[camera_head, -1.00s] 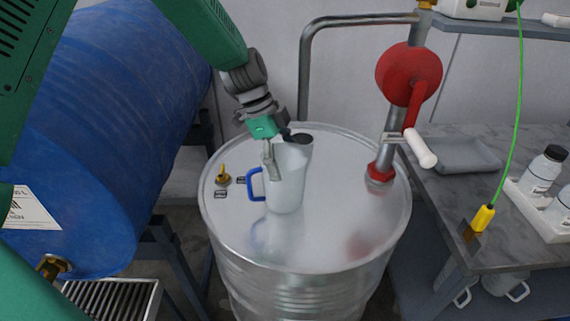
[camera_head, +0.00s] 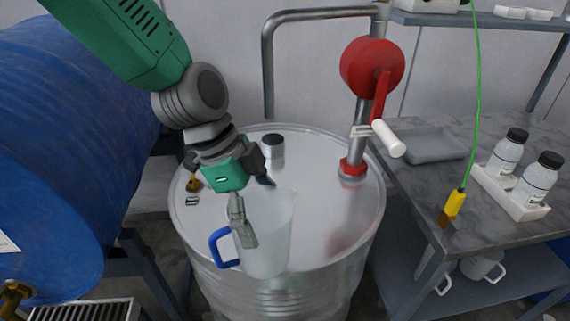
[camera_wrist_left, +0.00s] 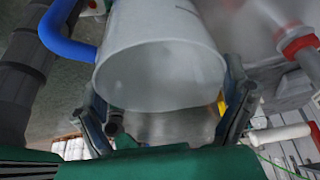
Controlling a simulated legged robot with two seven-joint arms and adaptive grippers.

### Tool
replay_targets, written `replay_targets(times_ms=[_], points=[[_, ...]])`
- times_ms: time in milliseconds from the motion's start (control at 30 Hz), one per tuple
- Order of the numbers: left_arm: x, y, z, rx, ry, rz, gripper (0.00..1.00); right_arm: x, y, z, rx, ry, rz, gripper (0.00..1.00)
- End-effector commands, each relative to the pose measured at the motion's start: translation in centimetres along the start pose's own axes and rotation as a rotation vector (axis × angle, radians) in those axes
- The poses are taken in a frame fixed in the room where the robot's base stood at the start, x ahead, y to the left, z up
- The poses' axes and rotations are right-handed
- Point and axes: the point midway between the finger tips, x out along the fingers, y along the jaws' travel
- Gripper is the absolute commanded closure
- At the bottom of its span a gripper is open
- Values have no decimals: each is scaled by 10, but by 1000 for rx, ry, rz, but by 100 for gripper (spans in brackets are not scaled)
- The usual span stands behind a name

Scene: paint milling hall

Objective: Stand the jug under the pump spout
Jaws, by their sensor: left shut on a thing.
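The jug (camera_head: 266,235) is translucent white with a blue handle (camera_head: 221,247) on its left. My left gripper (camera_head: 252,212) is shut on it, with one finger over its near side, above the front part of the steel drum (camera_head: 330,215). In the left wrist view the jug (camera_wrist_left: 160,50) is close, between the fingers (camera_wrist_left: 172,120). The red pump (camera_head: 372,68) rises from the drum's right rear. My right gripper is not in view.
The crank's white handle (camera_head: 388,138) sticks out above the drum's right edge. A blue barrel (camera_head: 60,160) is at left. The bench (camera_head: 420,185) at right holds a grey tray (camera_head: 432,145) and two bottles.

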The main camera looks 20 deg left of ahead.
Motion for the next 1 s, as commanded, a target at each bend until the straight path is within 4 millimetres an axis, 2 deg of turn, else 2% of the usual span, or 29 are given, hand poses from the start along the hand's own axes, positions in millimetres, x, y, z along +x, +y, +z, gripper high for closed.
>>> replay_targets(times_ms=[133,267,467,700,833,1000], points=[[0,4,-2,-3,0,-2,56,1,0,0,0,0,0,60],[3,-3,1,-71,0,-32,56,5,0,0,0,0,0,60],[8,-32,10,-374,-2,-161,56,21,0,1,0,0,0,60],[5,-68,17,-759,-3,-326,56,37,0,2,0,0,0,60],[2,-80,19,-896,-1,-379,56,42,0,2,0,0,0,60],[0,-86,19,-963,1,-402,56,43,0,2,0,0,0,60]])
